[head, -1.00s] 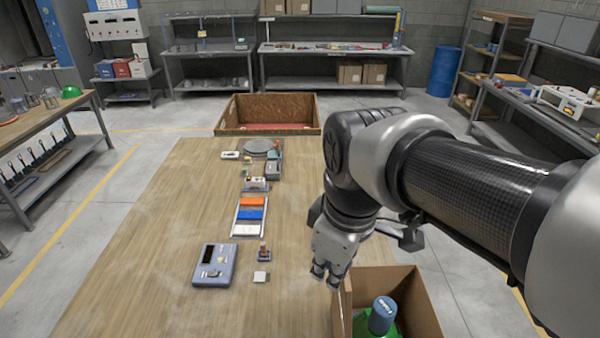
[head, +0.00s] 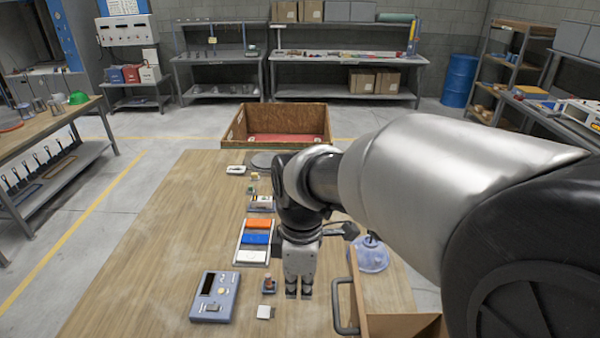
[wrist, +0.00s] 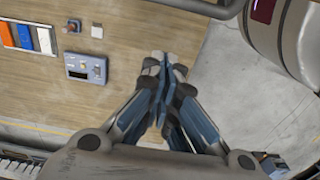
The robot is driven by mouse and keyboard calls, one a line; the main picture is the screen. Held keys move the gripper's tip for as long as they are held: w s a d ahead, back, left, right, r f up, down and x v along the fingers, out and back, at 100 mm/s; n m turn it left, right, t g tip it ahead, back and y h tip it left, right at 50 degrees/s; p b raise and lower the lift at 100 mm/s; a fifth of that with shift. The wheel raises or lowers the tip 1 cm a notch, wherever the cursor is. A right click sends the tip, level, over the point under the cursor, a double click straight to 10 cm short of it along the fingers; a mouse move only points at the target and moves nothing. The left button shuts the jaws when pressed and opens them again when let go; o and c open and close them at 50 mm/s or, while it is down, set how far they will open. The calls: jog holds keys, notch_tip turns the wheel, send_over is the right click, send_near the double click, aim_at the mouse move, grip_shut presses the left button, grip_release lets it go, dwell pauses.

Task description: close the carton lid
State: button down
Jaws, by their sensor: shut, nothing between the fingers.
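My gripper (head: 298,296) points down left of the carton, apart from the panel. Its fingertips are together and empty, also in the wrist view (wrist: 163,62). The carton is not clear in the wrist view.
A dark curved handle (head: 341,308) stands just left of the panel. A bluish clear dome (head: 372,256) is behind it. A blue-grey device (head: 214,297), a white square (head: 264,312) and a tray of coloured blocks (head: 254,240) lie left. The table's left part is clear.

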jog(key=d+f, duration=0.1)
jog(key=d, duration=0.1)
jog(key=d+f, duration=0.1)
jog(key=f, duration=0.1)
jog(key=shift+d, duration=0.35)
jog(key=shift+d+r, duration=0.1)
